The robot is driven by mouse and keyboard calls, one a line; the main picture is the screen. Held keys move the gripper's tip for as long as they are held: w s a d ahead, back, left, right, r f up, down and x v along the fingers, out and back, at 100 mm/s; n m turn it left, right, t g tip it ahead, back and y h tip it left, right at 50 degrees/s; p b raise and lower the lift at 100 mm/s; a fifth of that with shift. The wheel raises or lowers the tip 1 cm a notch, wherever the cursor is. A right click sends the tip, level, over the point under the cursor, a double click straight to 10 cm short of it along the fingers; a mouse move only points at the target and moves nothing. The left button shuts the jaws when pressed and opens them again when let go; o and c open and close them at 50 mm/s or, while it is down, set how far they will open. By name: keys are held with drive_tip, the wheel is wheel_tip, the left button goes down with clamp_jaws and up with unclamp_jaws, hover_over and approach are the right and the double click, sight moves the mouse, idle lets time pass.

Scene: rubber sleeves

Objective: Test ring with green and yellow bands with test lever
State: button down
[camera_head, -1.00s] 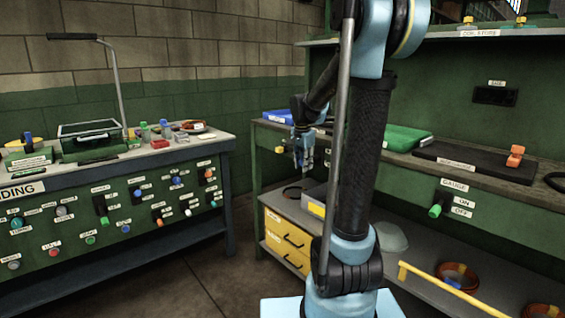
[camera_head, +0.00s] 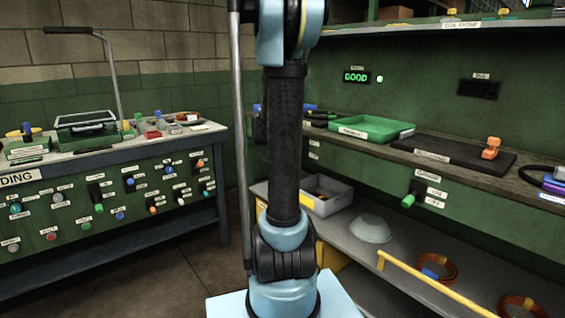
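A lever with a green handle (camera_head: 408,200) is on the front of the right bench, beside small ON and OFF labels. I cannot tell for sure that it is the test lever. A display (camera_head: 356,77) on the green back panel reads GOOD, with a lit green lamp (camera_head: 380,78) beside it. I cannot make out a ring with green and yellow bands. My gripper is not visible; my arm stands in front of the left end of the right bench.
A green tray (camera_head: 372,128) and a dark board (camera_head: 452,151) with an orange clamp (camera_head: 491,148) lie on the right bench. Below are a grey bin (camera_head: 330,192), a pale bowl (camera_head: 371,229), brown rings (camera_head: 437,273) and a yellow rail (camera_head: 440,285). A control bench (camera_head: 110,200) stands at left.

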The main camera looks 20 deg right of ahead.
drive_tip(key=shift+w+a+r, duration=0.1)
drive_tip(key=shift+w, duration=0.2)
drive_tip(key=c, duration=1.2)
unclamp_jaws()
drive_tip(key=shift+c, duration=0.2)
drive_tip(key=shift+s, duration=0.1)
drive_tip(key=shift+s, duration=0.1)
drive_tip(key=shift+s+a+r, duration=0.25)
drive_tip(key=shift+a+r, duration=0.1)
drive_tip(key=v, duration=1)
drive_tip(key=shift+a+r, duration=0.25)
